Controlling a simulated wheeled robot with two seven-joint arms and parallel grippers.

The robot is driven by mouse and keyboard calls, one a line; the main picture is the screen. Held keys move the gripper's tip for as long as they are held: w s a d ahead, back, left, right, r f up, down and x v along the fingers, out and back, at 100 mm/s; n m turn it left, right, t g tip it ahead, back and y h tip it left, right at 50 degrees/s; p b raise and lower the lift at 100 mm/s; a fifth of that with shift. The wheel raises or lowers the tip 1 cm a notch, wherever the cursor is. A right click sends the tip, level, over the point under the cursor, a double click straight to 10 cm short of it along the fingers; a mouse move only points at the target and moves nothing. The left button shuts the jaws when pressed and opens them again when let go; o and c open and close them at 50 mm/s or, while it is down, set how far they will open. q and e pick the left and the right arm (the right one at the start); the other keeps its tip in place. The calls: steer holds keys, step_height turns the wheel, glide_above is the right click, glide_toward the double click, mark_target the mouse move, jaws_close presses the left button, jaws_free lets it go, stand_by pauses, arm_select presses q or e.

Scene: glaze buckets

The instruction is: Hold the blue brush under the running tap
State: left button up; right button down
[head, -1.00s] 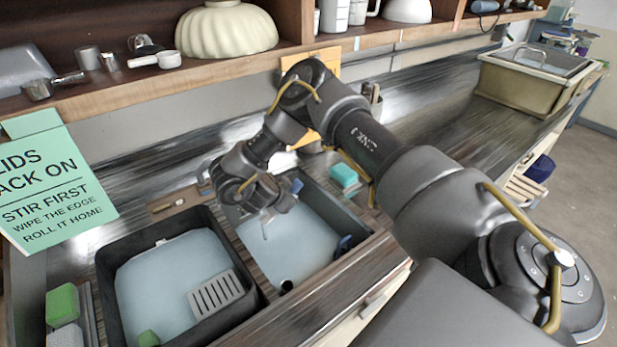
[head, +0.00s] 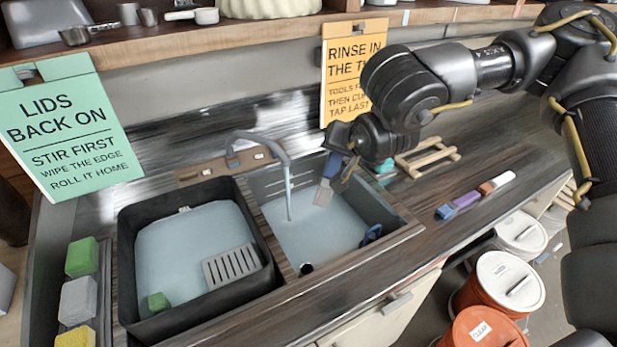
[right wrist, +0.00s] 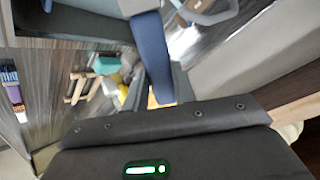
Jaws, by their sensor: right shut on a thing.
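The tap (head: 262,142) is at the back of the right-hand sink basin (head: 400,222), and a thin stream of water (head: 288,195) falls from its spout. My right gripper (head: 342,160) is over the back right part of that basin, shut on the blue brush (head: 331,166). The brush hangs with its pale grey end down, to the right of the stream and apart from it in the head view. Its blue handle also shows in the right wrist view (right wrist: 152,58), above the wrist housing. My left gripper is not in view.
A black-rimmed basin (head: 262,285) with a slotted grey plate (head: 232,265) is on the left. A dark blue item (head: 371,234) is at the sink's right wall. Lidded buckets (head: 510,280) stand below.

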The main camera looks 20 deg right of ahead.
arm_select(q)
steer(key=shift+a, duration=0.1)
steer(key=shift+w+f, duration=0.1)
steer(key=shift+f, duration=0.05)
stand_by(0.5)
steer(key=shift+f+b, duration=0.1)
steer(key=shift+b, duration=0.2)
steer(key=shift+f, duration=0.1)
stand_by(0.3)
stand_by(0.5)
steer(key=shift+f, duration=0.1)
stand_by(0.5)
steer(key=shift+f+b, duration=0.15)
steer(key=shift+b, duration=0.2)
stand_by(0.4)
